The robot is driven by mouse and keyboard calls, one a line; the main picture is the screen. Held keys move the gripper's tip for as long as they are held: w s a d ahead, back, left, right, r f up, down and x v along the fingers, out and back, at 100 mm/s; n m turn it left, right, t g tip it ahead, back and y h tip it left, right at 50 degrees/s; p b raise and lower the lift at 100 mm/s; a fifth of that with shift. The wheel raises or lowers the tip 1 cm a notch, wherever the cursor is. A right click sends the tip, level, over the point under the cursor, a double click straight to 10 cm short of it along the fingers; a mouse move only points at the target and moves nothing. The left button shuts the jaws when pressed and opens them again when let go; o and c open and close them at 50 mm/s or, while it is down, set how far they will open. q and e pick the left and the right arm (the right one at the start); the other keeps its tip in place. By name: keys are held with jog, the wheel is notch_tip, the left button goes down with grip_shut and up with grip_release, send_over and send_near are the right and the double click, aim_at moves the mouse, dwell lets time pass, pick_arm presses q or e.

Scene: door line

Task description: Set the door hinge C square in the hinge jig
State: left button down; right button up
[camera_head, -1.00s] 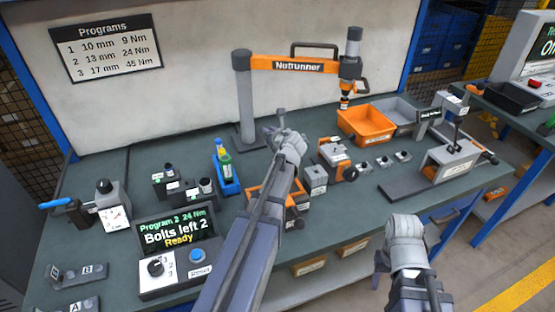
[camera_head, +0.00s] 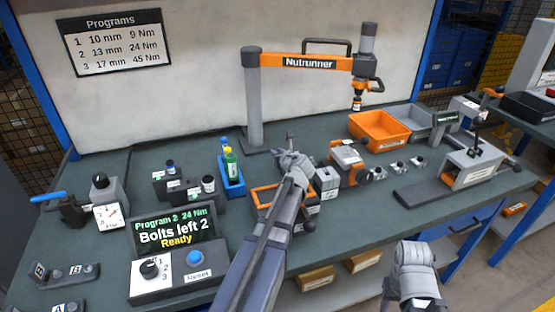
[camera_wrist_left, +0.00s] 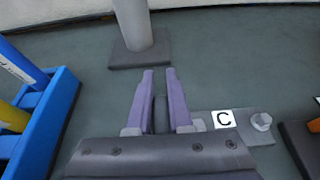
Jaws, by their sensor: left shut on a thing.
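Door hinge C (camera_wrist_left: 240,124) is a flat grey plate with a white C label and a round bolt-like head at its right end. My left gripper (camera_wrist_left: 160,75) has its two purple fingers shut on a dark part at the hinge's left side. The wrist body hides the rest of that end. In the head view the left gripper (camera_head: 291,140) is over the bench in front of the nutrunner post, where the hinge is too small to tell. My right gripper's wrist (camera_head: 414,262) is low at the front; its jaw state is unclear. I cannot tell surely which fixture is the hinge jig.
A blue bottle rack (camera_head: 231,178) stands left of the left gripper. The nutrunner post (camera_head: 254,100) is behind it. An orange-rimmed tray (camera_head: 262,200) and orange fixture (camera_head: 346,156) are near. A clamp fixture (camera_head: 470,168) stands right. Hinge plates (camera_head: 65,274) lie left.

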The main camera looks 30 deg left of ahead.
pick_arm(q)
jog(key=shift+f, duration=0.15)
jog(key=c, duration=1.3)
grip_release()
jog(key=shift+f, duration=0.1)
jog(key=o, duration=0.5)
jog(key=shift+c, duration=0.2)
